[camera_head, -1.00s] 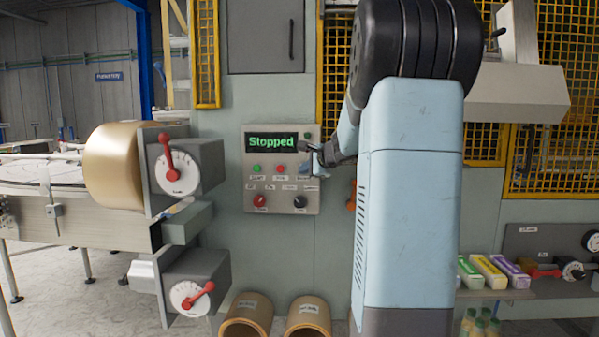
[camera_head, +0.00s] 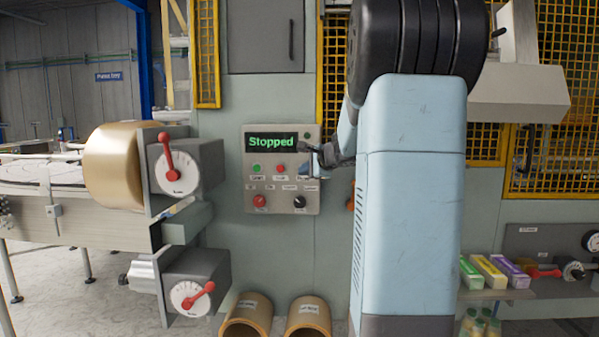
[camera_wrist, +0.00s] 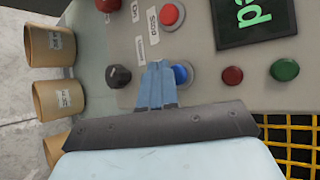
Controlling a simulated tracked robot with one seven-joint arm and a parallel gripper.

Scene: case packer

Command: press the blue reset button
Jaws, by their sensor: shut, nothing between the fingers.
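The blue reset button (camera_wrist: 181,74) shows in the wrist view, right beside my gripper's fingertips. My gripper (camera_wrist: 158,68) is shut and empty, its blue fingers partly covering the button's left side. I cannot tell whether the fingertips touch it. In the head view my gripper (camera_head: 314,160) is at the right side of the control panel (camera_head: 250,202), and the blue button is hidden behind it. The panel's display (camera_head: 270,142) reads "Stopped" in green.
Near the fingers in the wrist view are a black knob (camera_wrist: 118,76), a red button (camera_wrist: 171,15), a dark red lamp (camera_wrist: 232,75) and a green lamp (camera_wrist: 284,69). Yellow mesh guarding (camera_head: 334,70) stands right of the panel. Brown rolls (camera_head: 248,315) lie below.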

